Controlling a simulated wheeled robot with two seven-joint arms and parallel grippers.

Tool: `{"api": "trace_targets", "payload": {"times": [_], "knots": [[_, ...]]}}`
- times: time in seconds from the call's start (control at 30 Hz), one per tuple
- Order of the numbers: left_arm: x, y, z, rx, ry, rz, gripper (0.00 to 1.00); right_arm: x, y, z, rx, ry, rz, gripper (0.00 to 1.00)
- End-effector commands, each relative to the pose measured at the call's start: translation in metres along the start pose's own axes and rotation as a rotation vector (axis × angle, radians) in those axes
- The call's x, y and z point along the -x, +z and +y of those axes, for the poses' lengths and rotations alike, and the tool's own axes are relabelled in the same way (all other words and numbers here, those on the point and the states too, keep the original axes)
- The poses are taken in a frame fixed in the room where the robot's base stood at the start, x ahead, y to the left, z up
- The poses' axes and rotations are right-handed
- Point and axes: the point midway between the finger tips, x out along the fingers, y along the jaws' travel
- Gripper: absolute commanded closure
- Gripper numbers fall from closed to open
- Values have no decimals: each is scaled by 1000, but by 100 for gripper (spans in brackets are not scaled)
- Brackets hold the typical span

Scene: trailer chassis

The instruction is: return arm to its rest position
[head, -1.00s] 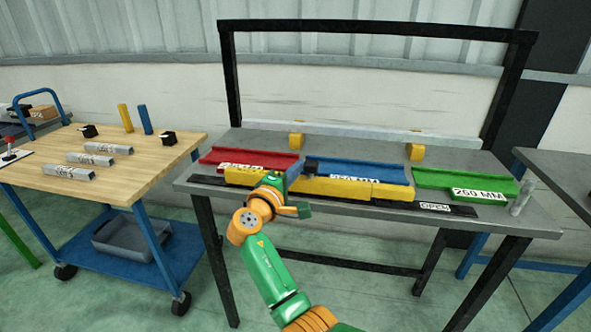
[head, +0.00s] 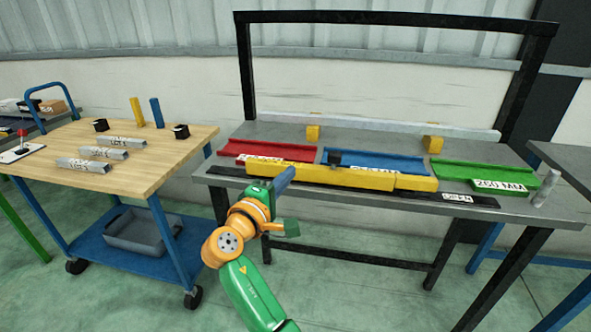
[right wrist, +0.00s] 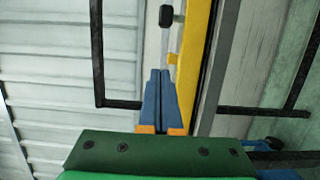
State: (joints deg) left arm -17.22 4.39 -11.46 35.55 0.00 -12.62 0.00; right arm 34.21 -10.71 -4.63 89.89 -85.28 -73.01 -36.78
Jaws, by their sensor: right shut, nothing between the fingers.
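My right arm comes up from the bottom of the head view. Its gripper (head: 287,176) points at the front of the grey bench (head: 400,218), in front of the long yellow bar (head: 310,173). In the right wrist view its two blue fingers (right wrist: 159,82) lie together with nothing between them. A yellow strip (right wrist: 196,60) runs beside and beyond the fingertips there. Whether the fingertips touch the bench or bar is hard to tell, but they look apart from it. My left gripper is not in view.
Red (head: 268,151), blue (head: 380,163) and green (head: 470,175) trays lie along the bench, under a black frame (head: 243,70). A wooden-topped cart (head: 160,160) with grey bars (head: 85,165) stands to the left. Open floor lies between cart and bench.

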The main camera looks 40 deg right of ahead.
Motion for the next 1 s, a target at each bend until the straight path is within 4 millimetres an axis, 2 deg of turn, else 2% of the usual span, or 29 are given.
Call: {"api": "trace_targets", "payload": {"times": [0.13,0.57,0.67,0.77,0.8,0.87,0.9,0.93,1.0], "knots": [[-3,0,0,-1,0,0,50,11,0,-1,-1,-1,-1,100],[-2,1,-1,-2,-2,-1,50,12,0,0,0,0,-1,100],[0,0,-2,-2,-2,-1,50,12,-8,-12,19,-20,35,100],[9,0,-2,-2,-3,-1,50,15,-35,-70,85,-121,178,100],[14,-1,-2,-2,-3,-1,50,22,-45,-108,113,-195,255,100],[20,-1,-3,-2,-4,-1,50,37,-51,-171,141,-330,358,100],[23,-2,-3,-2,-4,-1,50,50,-48,-213,150,-428,411,100],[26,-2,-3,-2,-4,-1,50,62,-43,-243,152,-505,442,100],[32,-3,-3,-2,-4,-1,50,92,-20,-308,142,-690,484,100]]}}
